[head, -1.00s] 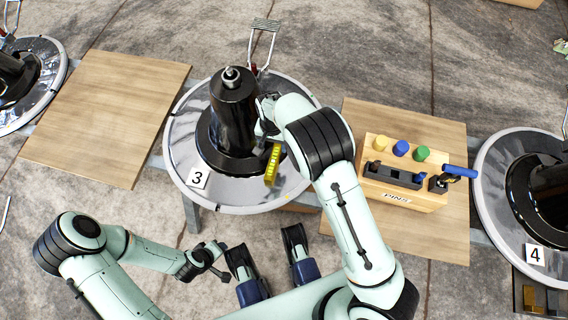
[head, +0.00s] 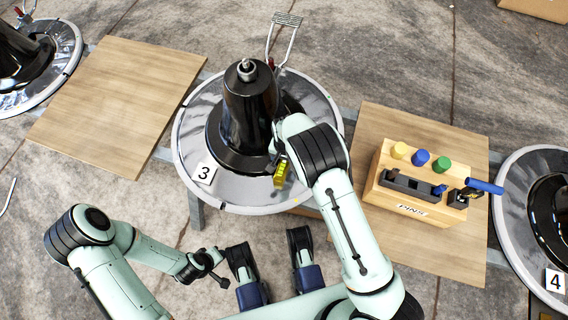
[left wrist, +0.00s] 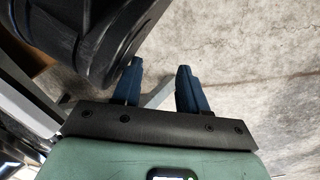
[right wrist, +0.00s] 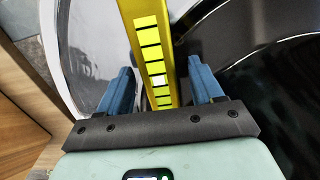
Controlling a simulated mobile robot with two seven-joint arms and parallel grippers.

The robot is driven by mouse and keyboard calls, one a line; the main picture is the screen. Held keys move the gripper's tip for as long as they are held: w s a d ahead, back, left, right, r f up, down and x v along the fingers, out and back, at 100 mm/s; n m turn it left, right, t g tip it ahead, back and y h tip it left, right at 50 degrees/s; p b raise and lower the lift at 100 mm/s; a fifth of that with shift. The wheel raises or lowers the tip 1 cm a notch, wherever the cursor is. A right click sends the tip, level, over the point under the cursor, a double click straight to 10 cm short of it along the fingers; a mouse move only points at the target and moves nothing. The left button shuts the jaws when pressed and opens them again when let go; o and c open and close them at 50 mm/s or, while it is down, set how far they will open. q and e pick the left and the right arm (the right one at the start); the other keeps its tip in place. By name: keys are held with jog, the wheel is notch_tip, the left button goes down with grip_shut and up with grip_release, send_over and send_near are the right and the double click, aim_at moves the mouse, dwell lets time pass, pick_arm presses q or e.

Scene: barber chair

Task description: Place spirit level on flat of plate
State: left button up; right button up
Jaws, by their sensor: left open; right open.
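The yellow spirit level (head: 280,173) is at the front right of the round silver plate (head: 240,196) marked 3, beside the black column (head: 250,105). It appears to rest on the plate, though contact cannot be seen clearly. In the right wrist view the level (right wrist: 152,62) runs between the two blue fingers of my right gripper (right wrist: 160,88), with gaps on both sides. My right gripper is open around it; in the head view the arm hides most of it. My left gripper (left wrist: 160,82) is open and empty, away from the plate, at the lower left of the head view (head: 218,272).
A wooden board (head: 115,100) lies left of the plate, and another (head: 435,255) lies right of it. The right board carries a wooden block (head: 400,200) with coloured pins and a blue-handled tool (head: 484,186). A second plate (head: 515,225) marked 4 stands far right.

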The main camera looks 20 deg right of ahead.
jog(key=shift+f, duration=0.6)
jog(key=shift+r, duration=0.1)
grip_shut()
